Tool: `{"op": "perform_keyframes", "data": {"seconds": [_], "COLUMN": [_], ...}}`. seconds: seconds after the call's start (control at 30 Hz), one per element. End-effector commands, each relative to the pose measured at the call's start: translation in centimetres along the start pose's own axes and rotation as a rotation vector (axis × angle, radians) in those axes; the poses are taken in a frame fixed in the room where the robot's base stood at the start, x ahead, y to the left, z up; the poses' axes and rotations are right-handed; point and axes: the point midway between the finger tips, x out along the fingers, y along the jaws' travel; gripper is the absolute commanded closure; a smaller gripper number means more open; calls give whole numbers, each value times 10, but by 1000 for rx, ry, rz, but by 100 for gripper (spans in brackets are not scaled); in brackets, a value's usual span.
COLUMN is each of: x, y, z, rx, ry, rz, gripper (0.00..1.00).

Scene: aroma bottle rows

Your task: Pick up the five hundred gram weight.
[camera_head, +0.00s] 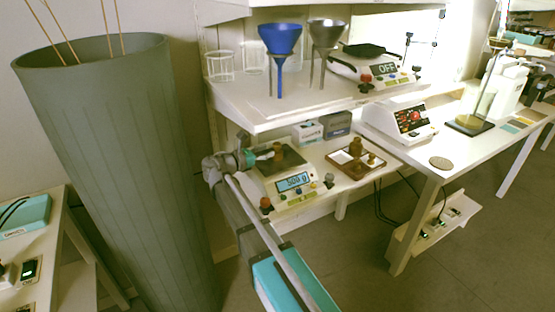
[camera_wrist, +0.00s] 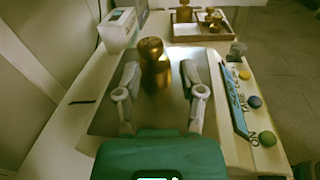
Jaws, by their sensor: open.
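The brass five hundred gram weight (camera_wrist: 154,62) stands upright on the dark pan of the scale (camera_head: 278,165), whose blue display reads about 500 g. It also shows in the head view (camera_head: 278,150), at the far side of my gripper. My gripper (camera_head: 262,155) is open and low over the pan. In the wrist view my gripper's fingers (camera_wrist: 161,72) are on either side of the weight, with a visible gap on both sides. The weight's lower part is dim and slightly blurred.
A wooden tray (camera_head: 345,172) with more brass weights is right of the scale. Small boxes (camera_head: 307,133) stand behind it. A shelf (camera_head: 290,112) with a blue funnel (camera_head: 280,40) overhangs the bench. A tall grey bin (camera_head: 120,160) stands at left.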

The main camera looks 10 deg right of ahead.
Motion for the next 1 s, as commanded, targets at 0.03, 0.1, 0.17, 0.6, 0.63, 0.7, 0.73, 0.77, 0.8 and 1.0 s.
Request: {"op": "perform_keyframes", "data": {"seconds": [0.03, 0.1, 0.17, 0.6, 0.63, 0.7, 0.73, 0.77, 0.8, 1.0], "x": [-2, -4, -5, 4, 7, 12, 15, 17, 19, 22], "y": [5, 7, 8, 7, 7, 6, 6, 6, 7, 6], "z": [-3, -1, 0, 1, 1, 1, 1, 2, 2, 2], "rx": [-18, -35, -42, -43, -43, -42, -42, -42, -42, -42], "ry": [-17, -31, -38, -38, -38, -37, -37, -37, -37, -37], "rz": [6, 10, 12, 7, 6, 5, 5, 5, 6, 7], "gripper": [49, 49, 49, 49, 49, 49, 49, 49, 49, 49]}}
